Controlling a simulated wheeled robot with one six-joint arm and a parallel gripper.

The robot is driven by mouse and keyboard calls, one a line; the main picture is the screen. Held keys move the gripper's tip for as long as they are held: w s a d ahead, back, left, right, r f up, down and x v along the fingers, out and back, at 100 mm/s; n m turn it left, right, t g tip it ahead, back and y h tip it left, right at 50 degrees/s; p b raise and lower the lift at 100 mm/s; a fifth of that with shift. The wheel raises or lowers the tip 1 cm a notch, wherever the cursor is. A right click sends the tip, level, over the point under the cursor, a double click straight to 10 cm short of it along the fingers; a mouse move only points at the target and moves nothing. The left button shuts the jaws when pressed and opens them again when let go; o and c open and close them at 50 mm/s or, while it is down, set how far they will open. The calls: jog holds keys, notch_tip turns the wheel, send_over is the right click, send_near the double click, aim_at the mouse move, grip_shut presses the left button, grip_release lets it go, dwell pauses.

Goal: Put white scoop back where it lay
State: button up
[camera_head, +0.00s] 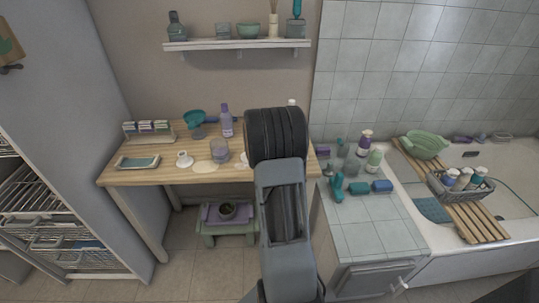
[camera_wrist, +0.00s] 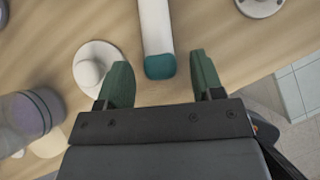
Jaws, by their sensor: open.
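In the wrist view a long white thing with a teal end (camera_wrist: 156,28) lies on the wooden table. It may be the white scoop's handle; its far end is cut off by the top edge. My gripper (camera_wrist: 160,60) is open, its green fingers apart on either side of the teal end and not visibly touching it. A round white piece with a knob (camera_wrist: 90,68) lies just left of the left finger. In the head view my arm hides the gripper and this part of the table (camera_head: 150,176).
A clear jar (camera_wrist: 30,118) stands left of my gripper; it also shows in the head view (camera_head: 220,152). A purple bottle (camera_head: 226,120), a teal funnel-like piece (camera_head: 194,118) and a tray (camera_head: 138,162) are on the table. A tiled counter (camera_head: 370,238) is at right.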

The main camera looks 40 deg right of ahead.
jog(key=shift+p+v, duration=1.1)
jog(key=shift+v, duration=1.55)
jog(key=p+v, duration=0.4)
jog(key=v, duration=1)
